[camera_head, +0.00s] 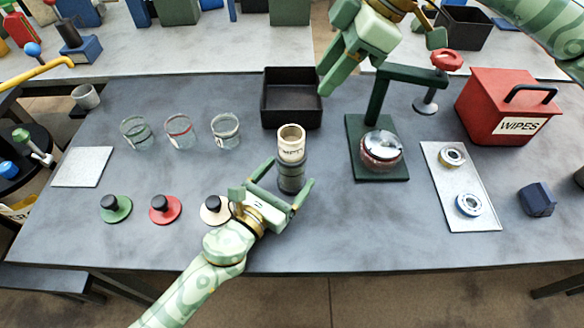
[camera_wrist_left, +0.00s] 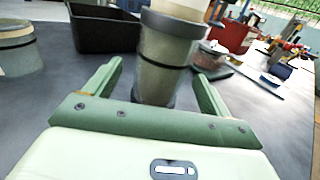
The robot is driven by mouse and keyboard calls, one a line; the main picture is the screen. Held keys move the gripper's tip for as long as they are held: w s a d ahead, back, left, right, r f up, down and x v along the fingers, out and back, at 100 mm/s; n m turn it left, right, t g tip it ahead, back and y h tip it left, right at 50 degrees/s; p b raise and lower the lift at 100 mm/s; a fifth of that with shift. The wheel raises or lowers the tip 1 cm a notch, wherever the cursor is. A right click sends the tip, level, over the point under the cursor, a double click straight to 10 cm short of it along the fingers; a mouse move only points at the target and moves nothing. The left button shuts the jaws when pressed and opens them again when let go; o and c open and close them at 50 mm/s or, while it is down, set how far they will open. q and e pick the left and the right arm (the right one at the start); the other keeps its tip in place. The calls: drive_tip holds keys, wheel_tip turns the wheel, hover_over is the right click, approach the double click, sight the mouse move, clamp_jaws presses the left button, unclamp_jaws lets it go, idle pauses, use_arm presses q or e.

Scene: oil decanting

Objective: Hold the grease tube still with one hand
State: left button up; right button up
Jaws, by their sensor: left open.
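The grease tube (camera_head: 291,147), a cream cylinder with a dark band and lettering on a dark lower part, stands upright near the table's middle. In the left wrist view the tube (camera_wrist_left: 164,55) rises between the fingers. My left gripper (camera_head: 289,174) is open, with one finger on each side of the tube's lower part. Gaps show beside both fingers in the wrist view, so it is not clamped. My right gripper (camera_head: 325,58) is open and empty above the table's back edge, up and right of the tube.
A black bin (camera_head: 292,110) stands behind the tube. Glass cups (camera_head: 180,132) and coloured knobbed lids (camera_head: 165,208) are to the left. A green press stand (camera_head: 378,150), a plate with rings (camera_head: 462,190) and a red wipes box (camera_head: 508,105) are to the right.

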use_arm(q)
drive_tip(key=shift+x, duration=1.35)
drive_tip(key=c, duration=1.3)
drive_tip(key=shift+o, duration=0.2)
